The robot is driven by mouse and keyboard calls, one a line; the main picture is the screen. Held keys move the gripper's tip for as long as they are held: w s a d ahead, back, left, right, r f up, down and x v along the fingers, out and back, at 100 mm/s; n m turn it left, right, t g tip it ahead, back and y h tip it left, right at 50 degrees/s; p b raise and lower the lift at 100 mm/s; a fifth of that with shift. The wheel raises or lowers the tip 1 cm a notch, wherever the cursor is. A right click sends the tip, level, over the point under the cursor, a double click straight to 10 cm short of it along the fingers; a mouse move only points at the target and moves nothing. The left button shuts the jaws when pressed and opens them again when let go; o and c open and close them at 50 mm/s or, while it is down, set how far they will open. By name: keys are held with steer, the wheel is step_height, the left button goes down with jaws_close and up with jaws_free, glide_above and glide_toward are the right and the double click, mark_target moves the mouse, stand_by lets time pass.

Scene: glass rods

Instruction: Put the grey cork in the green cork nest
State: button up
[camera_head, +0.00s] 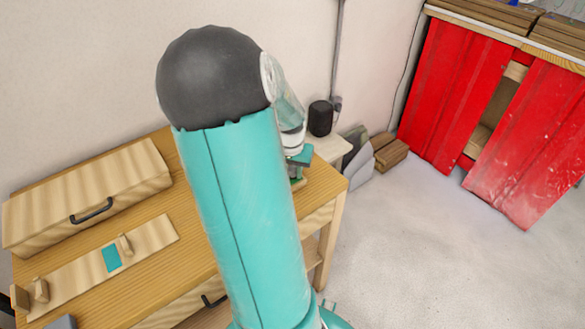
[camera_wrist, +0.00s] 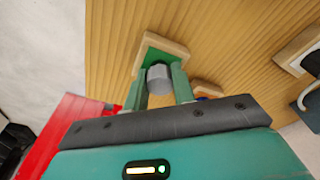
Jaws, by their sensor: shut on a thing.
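The grey cork (camera_wrist: 159,79) is between the two green fingers of my gripper (camera_wrist: 160,88) in the wrist view, and the gripper is shut on it. Just beyond its end lies the green cork nest (camera_wrist: 149,53), a green square in a pale wooden frame. The cork's far end overlaps the green area in this view; I cannot tell whether it touches it or is above it. In the head view my gripper (camera_head: 300,158) is small at the right end of the wooden table, partly behind my arm; the cork cannot be made out there.
Close to the right finger is another small wooden piece (camera_wrist: 206,89) with something blue. On the wooden table (camera_head: 190,204) lie a wooden case (camera_head: 90,190) with a black handle and a wooden board (camera_head: 75,272) with a teal patch. A black cylinder (camera_head: 320,118) stands behind my gripper.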

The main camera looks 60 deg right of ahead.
steer(key=shift+f, duration=0.2)
steer(key=o, duration=0.7)
steer(key=shift+c, duration=0.2)
steer(key=shift+r, duration=0.1)
step_height(320, 180, up, 11)
steer(key=a, duration=0.1)
steer(key=shift+s+a, duration=0.15)
steer(key=shift+a, duration=0.15)
steer(key=shift+f, duration=0.2)
stand_by(0.6)
